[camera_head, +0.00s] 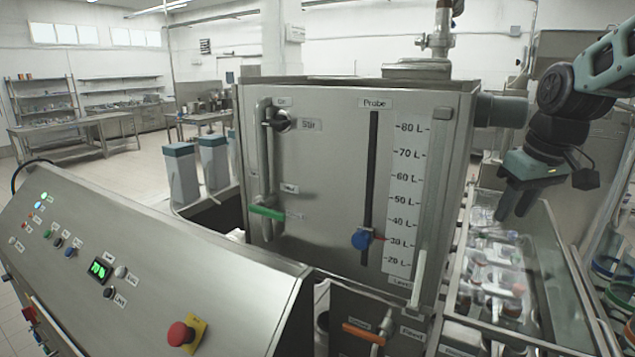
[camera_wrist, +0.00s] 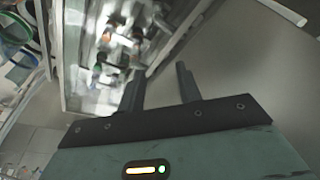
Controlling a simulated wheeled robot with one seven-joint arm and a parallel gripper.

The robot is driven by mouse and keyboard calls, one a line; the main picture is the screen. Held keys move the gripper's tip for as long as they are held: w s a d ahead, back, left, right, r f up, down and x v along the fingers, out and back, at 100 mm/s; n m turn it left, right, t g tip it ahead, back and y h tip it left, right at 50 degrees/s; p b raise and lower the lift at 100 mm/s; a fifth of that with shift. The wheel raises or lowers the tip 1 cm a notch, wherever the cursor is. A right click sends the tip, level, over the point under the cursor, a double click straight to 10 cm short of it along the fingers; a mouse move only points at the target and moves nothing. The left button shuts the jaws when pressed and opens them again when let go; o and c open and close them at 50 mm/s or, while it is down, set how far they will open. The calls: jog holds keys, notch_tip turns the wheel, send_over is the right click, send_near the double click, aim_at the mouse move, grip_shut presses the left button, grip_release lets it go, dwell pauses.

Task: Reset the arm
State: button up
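My gripper (camera_head: 515,205) hangs at the right in the head view, pointing down above the glass-sided conveyor section. In the wrist view my gripper (camera_wrist: 160,85) shows two dark fingers with a clear gap between them. It is open and nothing shows between the fingers. My arm comes in from the upper right of the head view, bent at the wrist. The fingers look apart from the tank and the glass.
A control panel (camera_head: 140,265) with a red emergency button (camera_head: 181,334) is at front left. A glass panel (camera_head: 565,270) stands beside my gripper.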

jog(key=s+a+f+m, duration=0.2)
jog(key=s+f+m, duration=0.1)
jog(key=s+f, duration=1.1)
jog(key=s+a+f+n+g+b, duration=0.1)
jog(key=s+a+f+n+b, duration=0.3)
jog(key=a, duration=0.5)
jog(key=s+a+f+n+g+b, duration=0.2)
jog(key=s+a+f+n+b, duration=0.1)
jog(key=s+a+f+b, duration=0.5)
jog(key=s+a+b, duration=0.1)
jog(key=s+b, duration=0.1)
jog(key=shift+s+a+n+b, duration=0.35)
jog(key=shift+n+b, duration=0.05)
